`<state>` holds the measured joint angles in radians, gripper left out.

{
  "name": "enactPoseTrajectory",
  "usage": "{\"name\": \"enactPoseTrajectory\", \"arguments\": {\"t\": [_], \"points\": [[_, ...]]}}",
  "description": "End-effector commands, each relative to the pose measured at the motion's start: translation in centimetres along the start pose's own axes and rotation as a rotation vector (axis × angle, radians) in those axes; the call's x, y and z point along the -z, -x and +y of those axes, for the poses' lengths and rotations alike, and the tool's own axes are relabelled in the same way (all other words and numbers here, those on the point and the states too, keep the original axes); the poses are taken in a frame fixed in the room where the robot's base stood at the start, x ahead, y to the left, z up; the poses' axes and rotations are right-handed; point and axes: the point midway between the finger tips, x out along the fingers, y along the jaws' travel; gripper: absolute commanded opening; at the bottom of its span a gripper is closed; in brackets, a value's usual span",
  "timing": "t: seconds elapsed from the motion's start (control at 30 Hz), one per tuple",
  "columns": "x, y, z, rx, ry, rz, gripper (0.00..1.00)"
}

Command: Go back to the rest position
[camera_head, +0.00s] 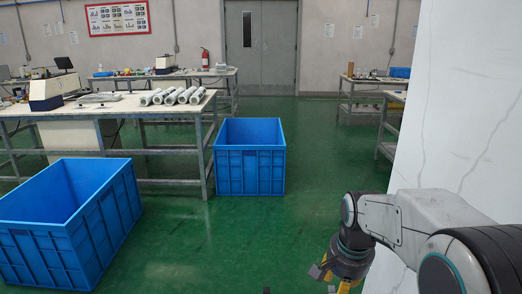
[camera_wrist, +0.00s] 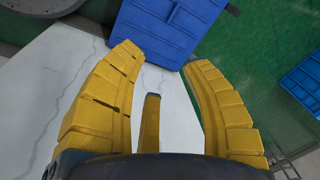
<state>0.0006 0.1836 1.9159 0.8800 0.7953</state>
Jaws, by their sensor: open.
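My gripper (camera_head: 341,280) hangs at the end of my arm at the lower right of the head view, pointing down beside the white marbled surface. Only its upper part shows there; the fingertips are cut off by the bottom edge. In the wrist view my gripper (camera_wrist: 160,62) shows its yellow fingers spread apart, with nothing between them. Pale marbled surface, green floor and a blue bin lie beyond the fingers.
A large blue bin (camera_head: 113,215) stands at lower left and a smaller blue bin (camera_head: 250,173) at centre, both on the green floor. A workbench (camera_head: 120,109) with rolled tubes is at left. A white marbled panel (camera_head: 450,110) fills the right side. Floor between is clear.

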Motion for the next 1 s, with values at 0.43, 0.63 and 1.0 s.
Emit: {"name": "enactPoseTrajectory", "arguments": {"t": [0.43, 0.63, 1.0], "points": [[-6.3, 19.6, 6.5, 0.047, 0.461, 0.074, 0.43], [-8.9, 24.2, 9.1, 0.054, 0.634, 0.105, 0.43], [-11.1, 27.0, 11.4, 0.056, 0.789, 0.134, 0.43]]}}
